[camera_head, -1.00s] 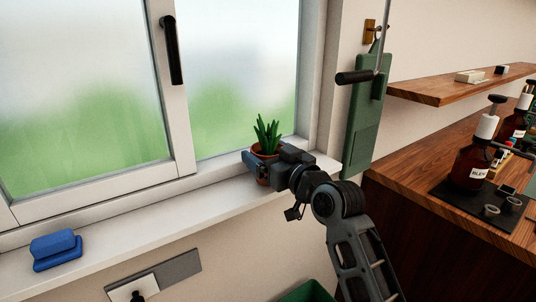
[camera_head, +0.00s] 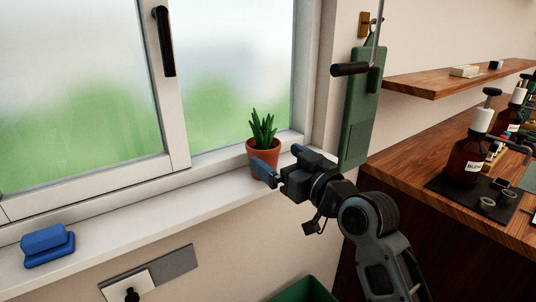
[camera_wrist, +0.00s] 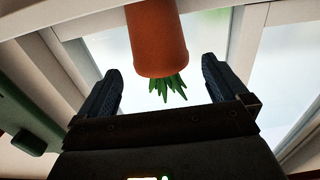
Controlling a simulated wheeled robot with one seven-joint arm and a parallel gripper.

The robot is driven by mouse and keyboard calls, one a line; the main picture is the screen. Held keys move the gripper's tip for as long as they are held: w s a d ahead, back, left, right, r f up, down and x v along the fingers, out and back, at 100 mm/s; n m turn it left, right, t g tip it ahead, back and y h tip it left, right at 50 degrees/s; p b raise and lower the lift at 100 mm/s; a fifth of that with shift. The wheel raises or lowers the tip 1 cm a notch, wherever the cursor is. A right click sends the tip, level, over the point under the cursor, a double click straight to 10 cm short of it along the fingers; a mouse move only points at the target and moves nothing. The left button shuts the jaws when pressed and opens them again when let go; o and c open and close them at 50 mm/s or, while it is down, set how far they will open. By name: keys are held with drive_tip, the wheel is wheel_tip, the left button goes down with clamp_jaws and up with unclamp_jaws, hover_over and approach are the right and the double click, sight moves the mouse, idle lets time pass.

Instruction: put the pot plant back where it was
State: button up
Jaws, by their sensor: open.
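The pot plant, a terracotta pot (camera_head: 262,157) with spiky green leaves (camera_head: 263,130), stands upright on the white windowsill (camera_head: 205,192) near its right end. My gripper (camera_head: 268,175) is in front of the pot, at its lower right in the head view, with the jaws open. In the wrist view the pot (camera_wrist: 157,40) appears upside down, between and beyond the two open fingers (camera_wrist: 160,88), with clear gaps on both sides.
A blue sponge-like block (camera_head: 47,245) lies on the left part of the sill. The window (camera_head: 235,80) is closed behind the plant. A green wall-mounted device (camera_head: 361,110) with a black handle is close on the right. A wooden counter (camera_head: 400,172) holds brown bottles.

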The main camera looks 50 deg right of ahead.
drive_tip(key=shift+b+v, duration=0.35)
drive_tip(key=shift+v, duration=2.3)
drive_tip(key=s+a+f+g+y, duration=0.2)
drive_tip(key=s+a+f, duration=0.9)
drive_tip(key=f, duration=0.1)
drive_tip(key=s+a+f+n+y, duration=0.1)
drive_tip(key=s+a, duration=0.3)
drive_tip(key=s, duration=0.3)
drive_tip(key=s+a+f+n+y, duration=0.1)
drive_tip(key=s+a+n+y, duration=0.1)
drive_tip(key=s+a, duration=0.2)
drive_tip(key=s, duration=0.3)
drive_tip(key=shift+s+a+g, duration=0.25)
drive_tip(key=shift+s+g, duration=0.05)
drive_tip(key=shift+s, duration=0.1)
